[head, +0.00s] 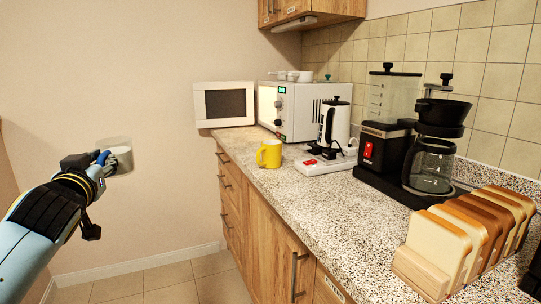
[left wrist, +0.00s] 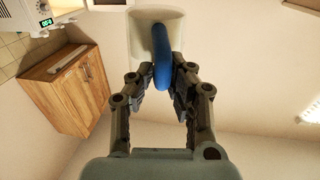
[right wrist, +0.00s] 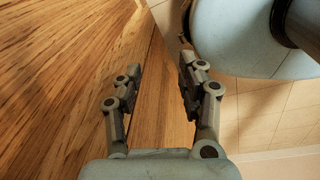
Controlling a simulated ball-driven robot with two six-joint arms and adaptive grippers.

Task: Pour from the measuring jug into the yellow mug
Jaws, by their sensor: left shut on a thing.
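The yellow mug (head: 269,154) stands upright on the speckled counter, near its front edge. My left gripper (head: 100,162) is shut on the blue handle of the measuring jug (head: 121,154), a pale, see-through jug. The jug is in the air well to the left of the counter and looks upright, apart from the mug. In the left wrist view the fingers (left wrist: 163,88) close around the blue handle, with the pale jug body (left wrist: 142,22) beyond. I cannot see what is in the jug. My right gripper (right wrist: 155,95) is open and empty by a wooden surface.
A coffee maker (head: 432,165) and a rack of bread slices (head: 445,240) stand to the right. Air between jug and mug is clear.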

